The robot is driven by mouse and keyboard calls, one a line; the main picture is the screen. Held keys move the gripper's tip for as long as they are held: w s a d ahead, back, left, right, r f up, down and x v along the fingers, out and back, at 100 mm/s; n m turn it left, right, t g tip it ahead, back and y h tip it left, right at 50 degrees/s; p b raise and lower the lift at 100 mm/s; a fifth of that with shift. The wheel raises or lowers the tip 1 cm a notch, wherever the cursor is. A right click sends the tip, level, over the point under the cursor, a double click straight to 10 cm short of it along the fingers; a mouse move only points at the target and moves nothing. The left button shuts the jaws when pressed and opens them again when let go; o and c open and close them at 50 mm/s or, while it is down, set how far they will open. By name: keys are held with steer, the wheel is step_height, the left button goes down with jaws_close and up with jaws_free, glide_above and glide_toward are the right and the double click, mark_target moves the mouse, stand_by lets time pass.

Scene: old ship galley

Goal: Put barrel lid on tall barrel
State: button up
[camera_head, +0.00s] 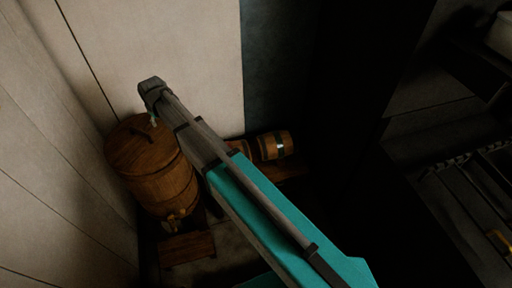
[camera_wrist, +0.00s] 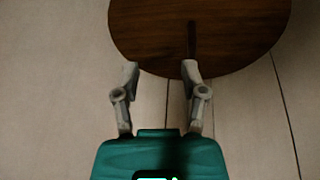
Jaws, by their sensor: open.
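The tall barrel (camera_head: 168,187) stands in the left corner and has a tap low on its front. The round wooden barrel lid (camera_head: 130,152) lies over its top, roughly level; I cannot tell whether it is fully seated. In the wrist view the lid (camera_wrist: 235,35) fills the upper part, with a dark bar handle across its middle. My gripper (camera_wrist: 160,70) is open and empty, its fingertips at the lid's near edge in the picture. The right fingertip lies close below the handle's end. In the head view my gripper (camera_head: 154,117) is small and dark above the lid's back edge.
A small banded keg (camera_head: 275,146) lies to the right on a low wooden support. A wooden step or stool (camera_head: 187,249) stands in front of the barrel. Pale walls close in behind and left of the barrel. The right side is dark, with a rack or grate (camera_head: 465,180).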

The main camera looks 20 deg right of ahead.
steer(key=s+d+m+g, duration=0.1)
steer(key=s+d+m, duration=0.1)
steer(key=s+d, duration=0.5)
steer(key=s+d+m+g+h, duration=0.1)
steer(key=s+d+m, duration=0.2)
steer(key=s+d, duration=0.5)
steer(key=s+d+f+m+g, duration=0.1)
steer(key=s+d+m, duration=0.2)
steer(key=s+d, duration=0.5)
steer(key=d, duration=0.9)
steer(key=shift+d+g+h, duration=0.15)
steer(key=shift+g+h, duration=0.15)
